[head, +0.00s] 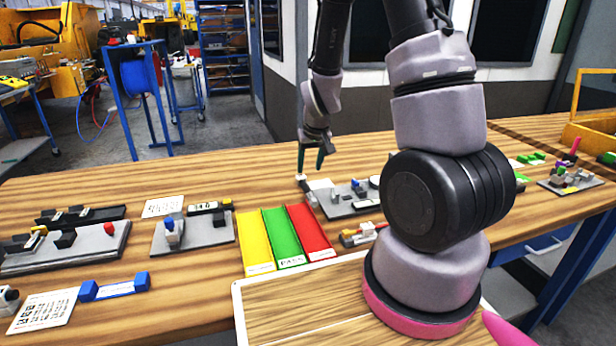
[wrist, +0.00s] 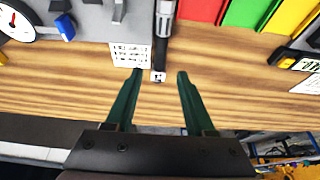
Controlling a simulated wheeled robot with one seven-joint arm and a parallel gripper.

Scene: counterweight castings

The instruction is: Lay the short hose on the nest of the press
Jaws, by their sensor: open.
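My gripper (head: 311,160) has green fingers and is open and empty, above the far side of the wooden bench. In the wrist view its fingertips (wrist: 156,73) are spread on either side of a small white tag (wrist: 158,76). A narrow grey and black part (wrist: 165,25) lies in line with that tag, beside a grey fixture plate (wrist: 95,22); I cannot tell whether it is the short hose. The plate also shows in the head view (head: 338,209), partly hidden by my arm. I cannot tell which fixture is the press, and its nest is not distinguishable.
Yellow (head: 254,240), green (head: 282,236) and red (head: 310,231) trays lie side by side near the plate. Another grey fixture (head: 205,234) and a longer one (head: 85,250) stand to the left. A dial gauge (wrist: 16,24) is beside the plate. Bare wood lies along the far side.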

